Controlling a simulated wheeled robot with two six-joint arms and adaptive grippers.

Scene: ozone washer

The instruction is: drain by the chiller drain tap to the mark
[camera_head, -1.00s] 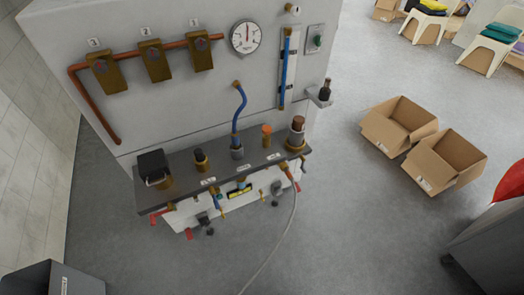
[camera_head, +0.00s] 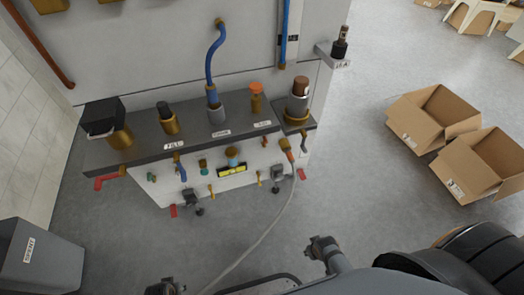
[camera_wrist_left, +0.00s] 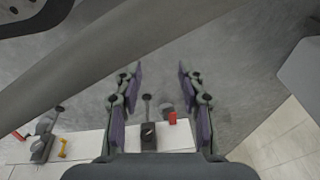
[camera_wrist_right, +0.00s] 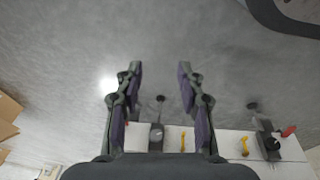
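The machine's front panel (camera_head: 222,184) carries several small taps and handles, some red, some brass, one blue. I cannot tell which is the chiller drain tap. A brass fitting (camera_head: 286,146) at the panel's right has a clear hose (camera_head: 262,237) running to the floor. A yellow strip with dark marks (camera_head: 232,171) sits mid-panel. My left gripper (camera_head: 165,287) is low at the picture's bottom; the left wrist view shows it open and empty (camera_wrist_left: 157,75). My right gripper (camera_head: 322,245) is in front of the panel, apart from it, open and empty in its wrist view (camera_wrist_right: 157,75).
A dark shelf (camera_head: 190,141) above the panel holds several fittings and a silver cylinder (camera_head: 298,98). A grey bin (camera_head: 38,262) stands at lower left. Open cardboard boxes (camera_head: 434,117) lie at right. Grey floor (camera_head: 350,185) is clear between machine and boxes.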

